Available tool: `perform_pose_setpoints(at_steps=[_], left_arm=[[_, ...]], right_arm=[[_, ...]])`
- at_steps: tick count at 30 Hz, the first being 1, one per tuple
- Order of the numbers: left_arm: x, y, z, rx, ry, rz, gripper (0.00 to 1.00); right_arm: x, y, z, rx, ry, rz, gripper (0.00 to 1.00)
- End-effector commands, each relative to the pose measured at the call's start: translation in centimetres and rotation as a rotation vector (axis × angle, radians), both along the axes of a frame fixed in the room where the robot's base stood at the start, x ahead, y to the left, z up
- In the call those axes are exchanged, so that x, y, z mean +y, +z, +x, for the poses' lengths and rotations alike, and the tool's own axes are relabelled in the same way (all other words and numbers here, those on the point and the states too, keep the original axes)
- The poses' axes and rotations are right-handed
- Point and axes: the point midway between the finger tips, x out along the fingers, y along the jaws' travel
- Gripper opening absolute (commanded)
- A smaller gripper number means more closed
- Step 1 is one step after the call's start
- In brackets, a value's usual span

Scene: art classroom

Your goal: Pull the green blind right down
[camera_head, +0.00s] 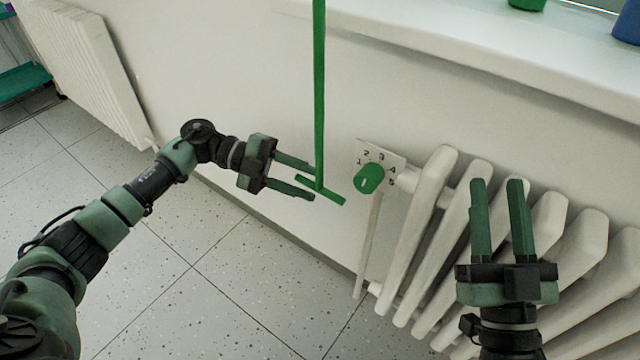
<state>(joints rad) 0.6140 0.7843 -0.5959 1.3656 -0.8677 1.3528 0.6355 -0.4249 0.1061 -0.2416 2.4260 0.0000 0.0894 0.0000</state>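A thin green pull strip (319,85) hangs from the top edge of the head view and ends in a short green crossbar (333,197), which sits slightly tilted. The blind itself is not in view. My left gripper (314,183) comes in from the left and is open. Its two fingertips are at the crossbar's left half, one above and one below it; I cannot tell whether they touch it. My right gripper (498,184) is open and empty, pointing up in front of the radiator at the lower right.
A white ribbed radiator (433,193) fills the lower right, with a green numbered knob (369,178) just right of the crossbar. A white sill (480,42) juts out above, bearing a green and a blue object. Another radiator (82,62) stands at upper left. The tiled floor is clear.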

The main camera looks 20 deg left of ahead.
Motion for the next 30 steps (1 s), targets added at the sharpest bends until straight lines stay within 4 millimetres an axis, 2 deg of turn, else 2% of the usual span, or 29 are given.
perform_pose_setpoints(at_steps=[3,6,15,16,18,20,30], left_arm=[[-1.6,-0.3,-0.1,-0.001,-0.002,-0.001,0.36],[-2.3,-0.5,0.0,-0.001,0.000,0.000,0.36],[-2.7,-0.6,0.0,0.000,0.000,0.000,0.36],[-2.7,-0.6,0.0,0.000,0.000,0.000,0.33],[-2.7,-0.6,0.0,0.000,0.000,0.000,0.14],[-2.7,-0.6,0.0,0.000,0.000,0.000,0.00],[-2.7,-0.7,-0.2,0.001,-0.005,0.002,0.00]], right_arm=[[0.0,0.0,0.0,0.001,0.000,0.000,0.36],[0.0,0.0,0.0,0.000,0.000,0.000,0.36],[0.0,0.0,0.0,0.000,0.000,0.000,0.36],[0.0,0.0,0.0,0.000,0.000,0.000,0.36],[0.0,0.0,0.0,0.000,0.000,0.000,0.36],[0.0,0.0,0.0,0.000,0.000,0.000,0.36],[0.0,0.0,0.0,0.000,0.000,0.001,0.36]])
